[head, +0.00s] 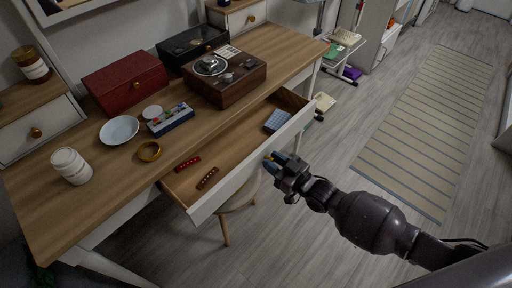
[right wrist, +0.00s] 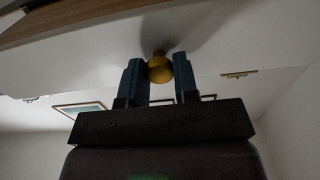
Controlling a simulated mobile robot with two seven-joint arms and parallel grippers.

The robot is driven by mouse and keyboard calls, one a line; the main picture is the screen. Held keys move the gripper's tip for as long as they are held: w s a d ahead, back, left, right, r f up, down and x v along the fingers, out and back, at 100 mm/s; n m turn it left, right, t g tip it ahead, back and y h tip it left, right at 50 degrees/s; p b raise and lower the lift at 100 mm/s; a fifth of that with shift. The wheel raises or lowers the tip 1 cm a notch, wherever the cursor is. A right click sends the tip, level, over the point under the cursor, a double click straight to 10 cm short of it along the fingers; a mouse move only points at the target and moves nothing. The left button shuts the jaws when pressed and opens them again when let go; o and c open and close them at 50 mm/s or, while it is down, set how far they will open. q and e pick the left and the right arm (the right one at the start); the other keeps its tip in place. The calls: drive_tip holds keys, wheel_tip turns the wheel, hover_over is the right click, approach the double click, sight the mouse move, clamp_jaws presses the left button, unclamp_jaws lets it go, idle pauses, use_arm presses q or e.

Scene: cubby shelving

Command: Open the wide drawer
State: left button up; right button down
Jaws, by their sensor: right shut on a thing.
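The wide drawer (head: 232,182) under the wooden desk is pulled out, with its white front away from the desk and its wooden inside showing. My right gripper (head: 271,161) is at the outer side of the drawer front, near its middle. In the right wrist view, the brass knob (right wrist: 159,67) sits between the two blue fingers of my right gripper (right wrist: 160,75), which is shut on it. The drawer front (right wrist: 215,35) fills the upper part of that view. My left gripper is not in view.
In the drawer lie a red item (head: 187,163), a brown item (head: 207,178) and a blue-grey item (head: 277,121). The desk top (head: 75,205) holds a red box (head: 125,82), a turntable-like box (head: 225,78) and smaller things. A stool (head: 226,232) stands below the drawer. Floor is free at right.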

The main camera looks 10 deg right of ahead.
drive_tip(key=p+v, duration=0.1)
drive_tip(key=v, duration=0.8)
drive_tip(key=shift+s+d+p, duration=0.2)
drive_tip(key=shift+s+p, duration=0.15)
drive_tip(key=shift+p, duration=0.05)
drive_tip(key=c, duration=0.9)
unclamp_jaws()
